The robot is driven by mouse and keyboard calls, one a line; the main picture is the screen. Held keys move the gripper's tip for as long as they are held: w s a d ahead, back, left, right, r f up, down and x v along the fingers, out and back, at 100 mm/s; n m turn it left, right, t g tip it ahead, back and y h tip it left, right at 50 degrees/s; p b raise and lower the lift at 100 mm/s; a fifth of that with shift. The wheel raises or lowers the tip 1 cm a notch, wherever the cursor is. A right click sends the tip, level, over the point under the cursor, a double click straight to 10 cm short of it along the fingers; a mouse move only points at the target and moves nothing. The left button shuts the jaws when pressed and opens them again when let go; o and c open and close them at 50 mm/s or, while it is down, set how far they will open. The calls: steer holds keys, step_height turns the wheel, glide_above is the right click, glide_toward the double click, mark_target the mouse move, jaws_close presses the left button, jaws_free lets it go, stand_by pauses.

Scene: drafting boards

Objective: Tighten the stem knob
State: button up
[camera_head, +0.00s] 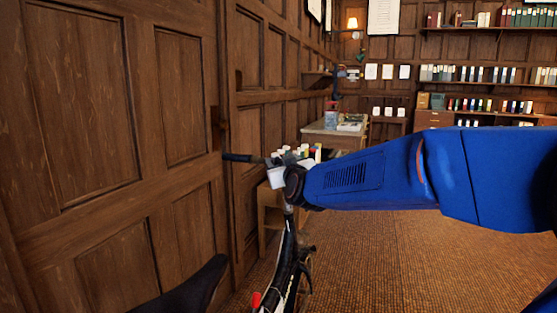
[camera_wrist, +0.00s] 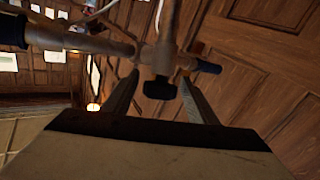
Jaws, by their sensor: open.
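The stem knob (camera_wrist: 160,89) is a small dark knob at the end of a metal stem tube (camera_wrist: 168,38) in the wrist view. My gripper (camera_wrist: 160,77) is open, with one finger on each side of the knob and visible space between knob and fingers. I cannot tell whether the depths match. The handlebar (camera_wrist: 80,42) crosses behind the fingers, with dark grips at its ends. In the head view the bicycle (camera_head: 285,262) stands upright, its left grip (camera_head: 237,157) showing. My gripper (camera_head: 280,178) is at the handlebar there, and the knob is hidden.
A wood-panelled wall (camera_head: 80,110) runs close along the left of the bicycle. The black saddle (camera_head: 190,290) is at the front. A desk (camera_head: 335,134) with items stands behind, and bookshelves line the back. The carpet (camera_head: 400,260) to the right is clear.

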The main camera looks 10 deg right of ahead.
steer(key=shift+w, duration=1.4)
steer(key=c, duration=1.1)
steer(key=shift+o, duration=0.2)
steer(key=shift+m+h, duration=0.7)
steer(key=shift+h, duration=0.3)
steer(key=m+h, duration=0.2)
steer(key=h, duration=0.1)
steer(key=d+m+g+h, duration=0.1)
steer(key=m+h, duration=0.2)
steer(key=shift+s+d, duration=0.1)
steer(key=shift+s+d+r+m+g+h, duration=0.1)
steer(key=shift+s+d+m+g+h, duration=0.1)
steer(key=shift+m+g+h, duration=0.5)
steer(key=shift+s+d+f+m+g+h, duration=0.1)
steer(key=shift+d+m+g+h, duration=0.2)
steer(key=shift+m+h, duration=0.65)
steer(key=shift+s+d+r+m+g+h, duration=0.1)
steer(key=shift+d+m+g+h, duration=0.05)
steer(key=shift+m+g+h, duration=0.55)
steer(key=shift+m, duration=0.35)
